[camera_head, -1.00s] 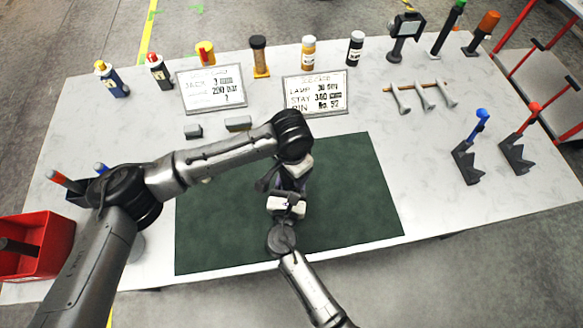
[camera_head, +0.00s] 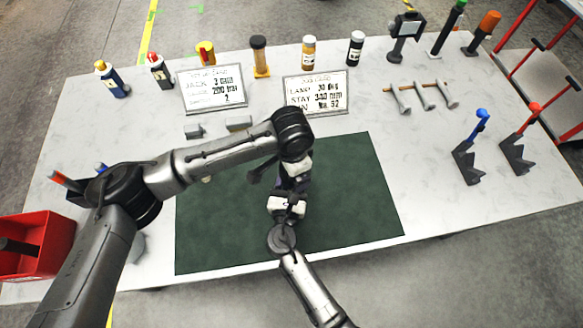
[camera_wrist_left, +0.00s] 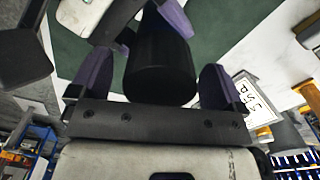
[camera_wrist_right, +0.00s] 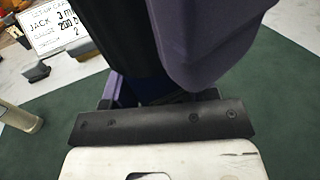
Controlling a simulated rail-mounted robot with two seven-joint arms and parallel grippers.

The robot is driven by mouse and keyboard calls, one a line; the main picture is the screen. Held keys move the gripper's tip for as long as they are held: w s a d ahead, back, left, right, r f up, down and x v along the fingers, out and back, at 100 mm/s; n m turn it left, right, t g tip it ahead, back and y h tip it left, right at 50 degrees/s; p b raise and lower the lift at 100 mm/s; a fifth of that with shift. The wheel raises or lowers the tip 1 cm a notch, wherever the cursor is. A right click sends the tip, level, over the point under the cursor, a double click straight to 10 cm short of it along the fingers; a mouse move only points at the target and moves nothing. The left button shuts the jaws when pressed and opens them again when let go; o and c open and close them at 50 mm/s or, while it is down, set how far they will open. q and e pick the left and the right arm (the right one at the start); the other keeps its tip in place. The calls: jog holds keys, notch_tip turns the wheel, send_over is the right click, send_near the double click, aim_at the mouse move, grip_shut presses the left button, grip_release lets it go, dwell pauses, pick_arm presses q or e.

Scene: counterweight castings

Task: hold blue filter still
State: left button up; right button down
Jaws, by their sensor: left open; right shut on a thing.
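The blue filter is mostly hidden between my two grippers above the green mat (camera_head: 350,200). In the right wrist view a dark blue part of it (camera_wrist_right: 150,88) shows between the purple fingers. In the left wrist view its black cylindrical part (camera_wrist_left: 160,65) stands between the left fingers. My right gripper (camera_head: 287,203) is shut on the filter. My left gripper (camera_head: 291,178) is open, its purple fingers (camera_wrist_left: 158,88) on either side of the black cylinder, with contact hard to judge. The head view does not show the filter clearly.
Two cards (camera_head: 212,88) (camera_head: 315,93) stand behind the mat. Several bottles and tools line the back edge. Blue-handled (camera_head: 470,150) and red-handled (camera_head: 520,145) clamps stand at the right. A red bin (camera_head: 38,245) is at the left. The mat's right side is clear.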

pick_arm(q)
notch_tip(320, 180, up, 11)
jog(key=shift+r, duration=0.1)
dwell(0.3)
pick_arm(e)
jog(key=shift+c, duration=1.6)
grip_release()
jog(key=s+a, duration=0.2)
jog(key=s, duration=1.1)
jog(key=shift+s, duration=0.3)
jog(key=shift+a, duration=0.1)
